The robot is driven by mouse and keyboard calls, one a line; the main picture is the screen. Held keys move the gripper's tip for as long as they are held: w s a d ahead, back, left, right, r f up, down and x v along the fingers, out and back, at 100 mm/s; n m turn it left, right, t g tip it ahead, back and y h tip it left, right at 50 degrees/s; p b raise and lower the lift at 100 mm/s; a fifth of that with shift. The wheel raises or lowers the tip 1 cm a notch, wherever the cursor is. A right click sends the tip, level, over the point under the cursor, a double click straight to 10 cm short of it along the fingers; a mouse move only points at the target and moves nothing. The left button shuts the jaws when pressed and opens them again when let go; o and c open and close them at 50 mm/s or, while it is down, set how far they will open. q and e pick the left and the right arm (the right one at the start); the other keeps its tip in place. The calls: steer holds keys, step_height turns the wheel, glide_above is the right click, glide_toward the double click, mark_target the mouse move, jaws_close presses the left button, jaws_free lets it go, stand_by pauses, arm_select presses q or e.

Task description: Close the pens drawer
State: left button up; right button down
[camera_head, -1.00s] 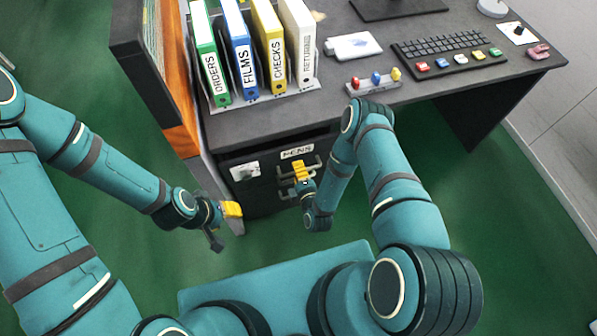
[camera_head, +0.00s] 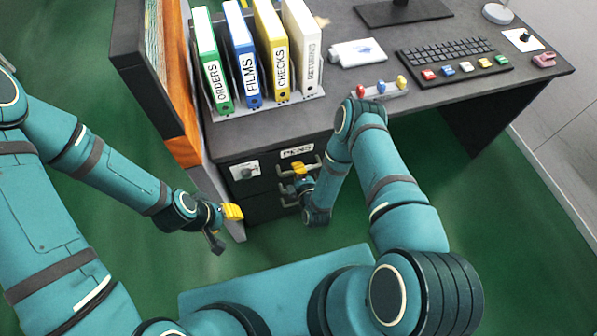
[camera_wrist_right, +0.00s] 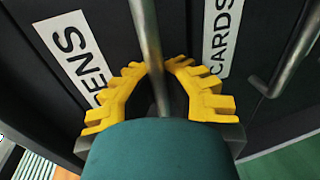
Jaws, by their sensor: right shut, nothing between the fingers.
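The pens drawer (camera_head: 265,167) is the top drawer under the desk, with a white PENS label (camera_head: 297,151) and a bar handle. Its front appears close under the desk edge; I cannot tell whether a small gap remains. My right gripper (camera_head: 300,168) is at this handle, its yellow fingers shut with nothing held. In the right wrist view the handle bar (camera_wrist_right: 146,40) runs down to the fingers (camera_wrist_right: 158,88), and the PENS label (camera_wrist_right: 72,52) is at left. My left gripper (camera_head: 232,212) hangs apart, left of the drawers; its opening is unclear.
A CARDS drawer (camera_wrist_right: 275,35) with its own handle lies beneath. The desk (camera_head: 350,95) carries binders (camera_head: 245,60), a keyboard (camera_head: 440,60) and small colored items. A dark side panel (camera_head: 135,60) stands left. Green floor (camera_head: 400,150) is free in front.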

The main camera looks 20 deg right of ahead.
steer(key=c, duration=1.6)
jaws_free()
steer(key=shift+s+r, duration=0.15)
steer(key=shift+r, duration=0.05)
steer(key=o, duration=0.6)
steer(key=shift+s, duration=0.1)
steer(key=v, duration=1.2)
steer(key=shift+f, duration=0.1)
